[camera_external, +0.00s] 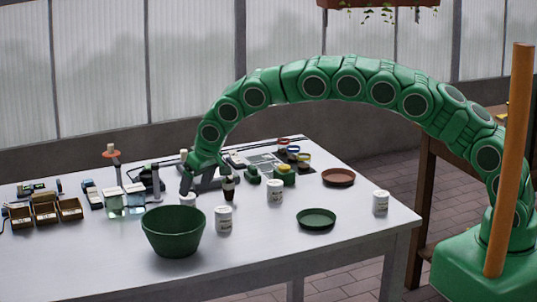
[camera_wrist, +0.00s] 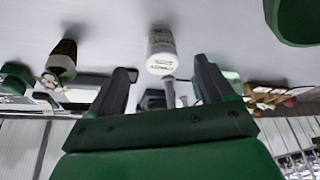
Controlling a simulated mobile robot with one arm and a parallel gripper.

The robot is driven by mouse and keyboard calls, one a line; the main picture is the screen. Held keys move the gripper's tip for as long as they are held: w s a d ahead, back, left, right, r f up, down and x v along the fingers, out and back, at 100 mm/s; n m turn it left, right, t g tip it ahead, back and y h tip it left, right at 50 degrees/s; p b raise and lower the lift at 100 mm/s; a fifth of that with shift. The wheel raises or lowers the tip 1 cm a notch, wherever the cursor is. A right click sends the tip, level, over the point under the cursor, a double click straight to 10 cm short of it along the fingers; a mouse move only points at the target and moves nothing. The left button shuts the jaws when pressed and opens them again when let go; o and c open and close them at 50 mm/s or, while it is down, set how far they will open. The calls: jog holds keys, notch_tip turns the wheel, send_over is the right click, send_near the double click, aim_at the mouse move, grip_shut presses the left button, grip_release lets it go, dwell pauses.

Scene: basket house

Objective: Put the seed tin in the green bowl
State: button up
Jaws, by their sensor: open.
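My gripper (camera_external: 208,184) is open and empty, low over the table behind the green bowl (camera_external: 173,236). In the wrist view my gripper (camera_wrist: 165,74) points at a white labelled tin (camera_wrist: 161,48), which stands beyond the gap between the fingertips. That appears to be the white tin (camera_external: 188,199) just behind the bowl, partly hidden by its rim. Similar white tins stand nearby (camera_external: 223,220), in mid-table (camera_external: 275,192) and at the right edge (camera_external: 380,203). I cannot read which one is the seed tin. The bowl's side shows at the wrist view's upper right (camera_wrist: 298,18).
A dark brown bottle (camera_external: 228,189) stands close right of my gripper. A green saucer (camera_external: 316,219) and a brown saucer (camera_external: 338,177) lie to the right. Wooden boxes (camera_external: 45,212) and glass jars (camera_external: 124,201) stand left. The front right of the table is mostly clear.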

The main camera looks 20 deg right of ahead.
aim_at(190, 197)
jog(key=shift+x, duration=1.2)
jog(key=shift+w+a+f, duration=0.15)
jog(key=shift+w+f, duration=0.1)
jog(key=shift+f, duration=0.15)
jog(key=shift+w+a+f, duration=0.2)
jog(key=shift+w+f, duration=0.1)
jog(key=shift+f, duration=0.15)
jog(key=shift+x, duration=1.5)
jog(key=c, duration=1.2)
jog(key=shift+o, duration=0.2)
